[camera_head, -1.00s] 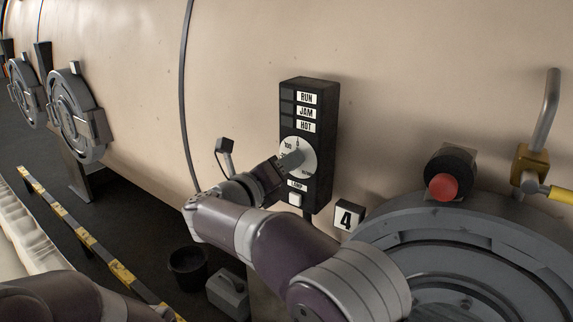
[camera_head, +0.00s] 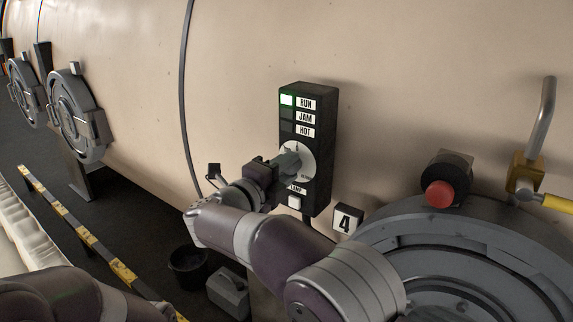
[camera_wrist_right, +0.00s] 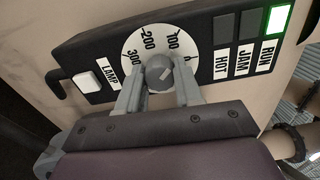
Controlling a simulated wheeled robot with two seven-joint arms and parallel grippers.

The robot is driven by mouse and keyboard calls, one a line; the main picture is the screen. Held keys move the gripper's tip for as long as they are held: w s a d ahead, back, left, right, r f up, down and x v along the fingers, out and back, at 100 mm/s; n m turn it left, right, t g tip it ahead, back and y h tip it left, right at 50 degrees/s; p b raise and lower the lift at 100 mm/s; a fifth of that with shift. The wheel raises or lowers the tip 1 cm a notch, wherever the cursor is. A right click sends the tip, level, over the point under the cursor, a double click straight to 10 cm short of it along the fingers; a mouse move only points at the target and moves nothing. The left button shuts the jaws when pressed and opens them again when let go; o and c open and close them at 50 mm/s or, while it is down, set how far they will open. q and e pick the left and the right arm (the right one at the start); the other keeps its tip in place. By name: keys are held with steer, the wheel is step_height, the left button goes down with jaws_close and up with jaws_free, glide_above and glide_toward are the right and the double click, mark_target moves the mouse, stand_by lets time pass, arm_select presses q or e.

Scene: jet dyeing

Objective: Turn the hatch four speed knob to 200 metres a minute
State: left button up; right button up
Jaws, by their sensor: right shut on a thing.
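The speed knob (camera_wrist_right: 160,70) is a grey round knob on a white dial (camera_wrist_right: 128,66) marked 0, 100, 200 and 300. The dial also shows on the black hatch four control box (camera_head: 322,160) in the head view. My right gripper (camera_wrist_right: 159,84) is shut on the knob, with one finger on each side of it. In the head view the right gripper (camera_head: 286,166) covers part of the dial. A short light mark shows on the knob's face, but I cannot tell exactly which number it points to. The left gripper is out of view.
The RUN lamp (camera_head: 287,100) glows green; JAM and HOT are dark. A white LAMP button (camera_head: 295,203) sits below the dial. A number 4 plate (camera_head: 346,219), red button (camera_head: 439,194) and large round hatch (camera_head: 470,250) are to the right. A bucket (camera_head: 188,265) stands below.

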steer(key=shift+n+p, duration=3.95)
steer(key=shift+n, duration=1.75)
steer(key=shift+f, duration=0.1)
steer(key=o, duration=1)
steer(key=shift+o, duration=0.2)
steer(key=shift+a, duration=0.1)
